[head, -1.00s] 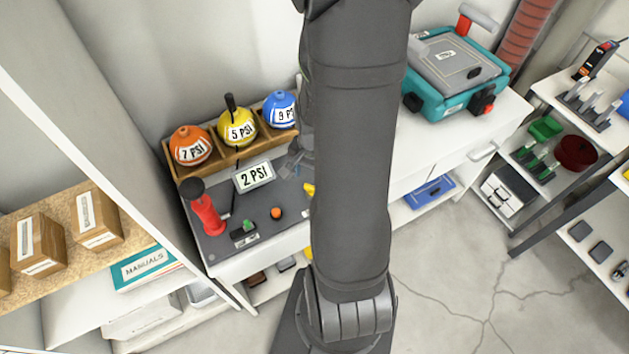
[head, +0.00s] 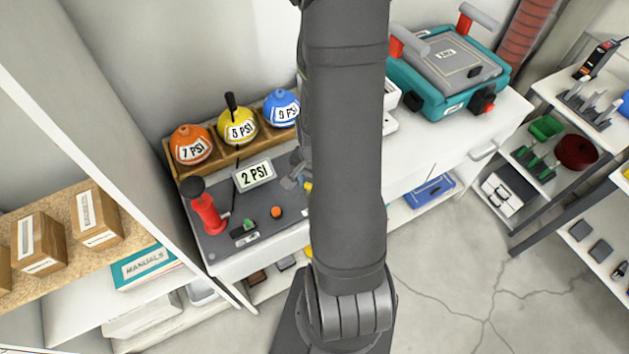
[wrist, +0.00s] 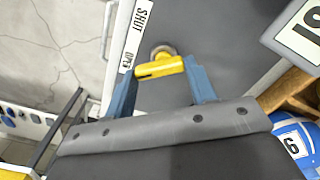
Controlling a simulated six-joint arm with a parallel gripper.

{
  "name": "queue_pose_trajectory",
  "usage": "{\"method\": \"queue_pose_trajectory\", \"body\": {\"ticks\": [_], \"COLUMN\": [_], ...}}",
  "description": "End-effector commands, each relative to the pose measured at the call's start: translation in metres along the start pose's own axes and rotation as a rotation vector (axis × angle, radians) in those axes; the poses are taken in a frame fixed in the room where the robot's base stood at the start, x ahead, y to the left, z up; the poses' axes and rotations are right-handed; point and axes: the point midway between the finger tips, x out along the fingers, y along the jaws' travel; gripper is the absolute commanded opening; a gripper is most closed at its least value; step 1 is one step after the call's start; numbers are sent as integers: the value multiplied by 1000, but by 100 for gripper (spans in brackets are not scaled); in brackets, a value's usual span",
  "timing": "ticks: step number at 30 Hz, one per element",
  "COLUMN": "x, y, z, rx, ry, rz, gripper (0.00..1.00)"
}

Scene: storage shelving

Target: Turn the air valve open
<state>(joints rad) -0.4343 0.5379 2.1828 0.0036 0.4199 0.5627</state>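The yellow valve handle (wrist: 158,68) lies between the two blue-grey fingers of my gripper (wrist: 160,72) in the wrist view. A round metal fitting shows just behind it. The fingers are wide apart, one at each end of the handle; whether they touch it is unclear. A white strip beside it reads SHUT and OPEN (wrist: 128,60); the handle's left end is near OPEN. In the head view my arm hides most of the valve area; a bit of the yellow handle (head: 308,187) and part of my gripper (head: 293,178) show at its left edge.
The grey panel (head: 222,228) also holds a red pump (head: 205,210), a 2 PSI display (head: 253,175) and an orange button (head: 276,212). Orange (head: 191,145), yellow (head: 237,126) and blue (head: 282,108) balls sit in a wooden rack behind. A teal case (head: 420,92) stands to the right.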

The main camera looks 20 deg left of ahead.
Motion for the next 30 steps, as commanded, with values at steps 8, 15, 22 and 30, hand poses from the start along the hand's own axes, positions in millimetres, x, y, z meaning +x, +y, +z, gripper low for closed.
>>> {"method": "queue_pose_trajectory", "body": {"ticks": [8,15,22,30], "x": [0,0,0,0], "y": [0,-1,-1,0], "z": [-1,-1,-1,-1], "rx": [-72,-149,-149,-147], "ry": [0,1,1,0], "rz": [1,1,2,2], "gripper": [28,28,55,73]}}
